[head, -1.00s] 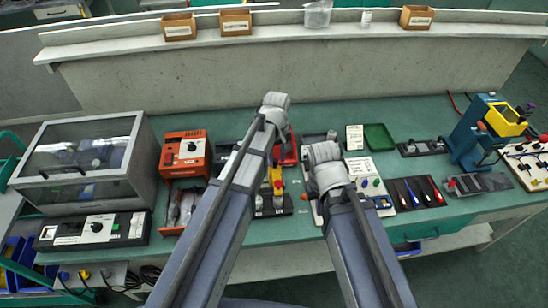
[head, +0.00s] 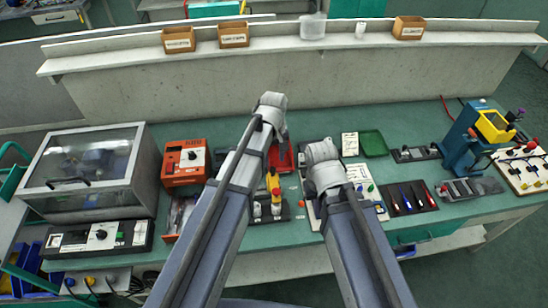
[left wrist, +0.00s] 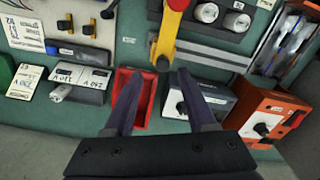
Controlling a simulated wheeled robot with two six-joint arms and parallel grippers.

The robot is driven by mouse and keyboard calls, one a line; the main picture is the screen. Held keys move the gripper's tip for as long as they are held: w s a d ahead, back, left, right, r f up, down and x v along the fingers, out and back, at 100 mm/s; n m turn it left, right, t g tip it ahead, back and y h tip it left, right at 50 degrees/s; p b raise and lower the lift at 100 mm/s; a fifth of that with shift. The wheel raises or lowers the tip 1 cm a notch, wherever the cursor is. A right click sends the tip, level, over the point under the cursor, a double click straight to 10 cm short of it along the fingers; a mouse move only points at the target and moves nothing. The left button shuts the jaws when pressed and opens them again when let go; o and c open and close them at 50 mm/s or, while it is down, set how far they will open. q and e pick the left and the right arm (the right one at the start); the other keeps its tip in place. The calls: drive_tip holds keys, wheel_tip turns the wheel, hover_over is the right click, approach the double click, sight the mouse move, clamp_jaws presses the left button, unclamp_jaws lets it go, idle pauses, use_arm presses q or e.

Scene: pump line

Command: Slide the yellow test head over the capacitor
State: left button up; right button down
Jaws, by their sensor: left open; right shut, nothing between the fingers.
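The yellow test head (head: 273,180) has a red top and stands by a dark board in the middle of the bench. In the left wrist view it (left wrist: 167,40) is yellow with a red end and a dark tip, just beyond my fingertips. Two round grey-white capacitors (left wrist: 207,12) sit on the dark board beside it; one also shows in the head view (head: 276,209). My left gripper (left wrist: 160,75) is open, with nothing between its fingers, above a red tray. In the head view its fingers are mostly hidden. My right gripper is hidden behind its own wrist and forearm.
The red tray (left wrist: 143,112) lies under my left fingers. An orange instrument (head: 186,160) and a clear-lidded box (head: 85,170) stand to the left. A green tray (head: 373,143), a screwdriver mat (head: 409,197) and a blue press with a yellow part (head: 466,135) are to the right.

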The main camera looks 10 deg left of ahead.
use_arm(q)
wheel_tip(320, 180, up, 3)
drive_tip(key=shift+r+p, duration=0.15)
drive_tip(key=shift+p, duration=0.95)
use_arm(e)
wheel_tip(320, 180, up, 3)
drive_tip(key=shift+r, duration=0.15)
